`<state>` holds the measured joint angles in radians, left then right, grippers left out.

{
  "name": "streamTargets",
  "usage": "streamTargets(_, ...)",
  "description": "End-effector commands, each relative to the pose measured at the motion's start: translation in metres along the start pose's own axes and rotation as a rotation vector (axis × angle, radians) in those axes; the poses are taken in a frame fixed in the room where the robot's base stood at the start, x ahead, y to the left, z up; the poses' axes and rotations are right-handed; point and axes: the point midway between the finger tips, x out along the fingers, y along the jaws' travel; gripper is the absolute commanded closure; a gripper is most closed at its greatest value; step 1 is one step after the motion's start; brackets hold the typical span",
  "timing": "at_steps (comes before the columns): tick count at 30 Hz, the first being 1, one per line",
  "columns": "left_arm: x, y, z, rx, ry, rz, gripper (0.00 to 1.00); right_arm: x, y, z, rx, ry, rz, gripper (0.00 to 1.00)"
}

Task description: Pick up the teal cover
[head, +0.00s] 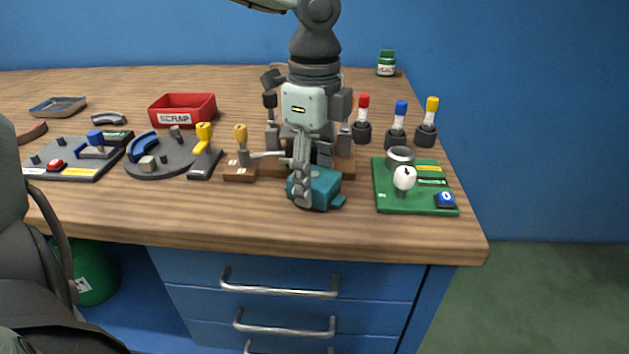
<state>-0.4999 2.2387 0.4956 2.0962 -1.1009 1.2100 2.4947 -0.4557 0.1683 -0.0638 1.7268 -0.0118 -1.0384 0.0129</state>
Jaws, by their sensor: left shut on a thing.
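The teal cover (323,187) is a small block-like piece near the front of the wooden workbench, right of the middle. My left gripper (302,192) reaches down over it from above and is shut on it, with a finger against its near left side. The gripper hides part of the cover's top and left side. I cannot tell whether the cover touches the bench or is slightly raised. My right gripper is not in view.
A green board (415,205) with a gauge is close on the right. A brown wooden block (240,172) and a grey round fixture (170,160) stand left. Red, blue and yellow-topped tools (400,125) and a red scrap bin (183,110) are behind. The bench's front strip is clear.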

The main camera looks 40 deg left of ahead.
Motion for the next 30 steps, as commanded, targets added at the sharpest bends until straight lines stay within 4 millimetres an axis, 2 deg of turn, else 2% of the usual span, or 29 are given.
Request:
streamTargets(2, -0.009, -0.001, 0.0, -0.001, 0.001, -0.006, 0.86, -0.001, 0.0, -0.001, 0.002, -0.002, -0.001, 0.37)
streamTargets(6, -0.037, -0.002, 0.0, 0.0, 0.0, -0.01, 0.86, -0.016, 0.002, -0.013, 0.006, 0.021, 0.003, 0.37)
streamTargets(15, -0.074, 0.046, 0.046, 0.0, 0.005, -0.009, 0.86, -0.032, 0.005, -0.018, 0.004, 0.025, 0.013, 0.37)
streamTargets(21, -0.091, 0.068, 0.067, 0.002, 0.004, -0.006, 0.86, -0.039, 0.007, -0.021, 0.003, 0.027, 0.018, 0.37)
streamTargets(30, -0.102, 0.082, 0.081, 0.002, 0.002, -0.002, 0.86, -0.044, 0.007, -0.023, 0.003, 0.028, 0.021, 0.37)
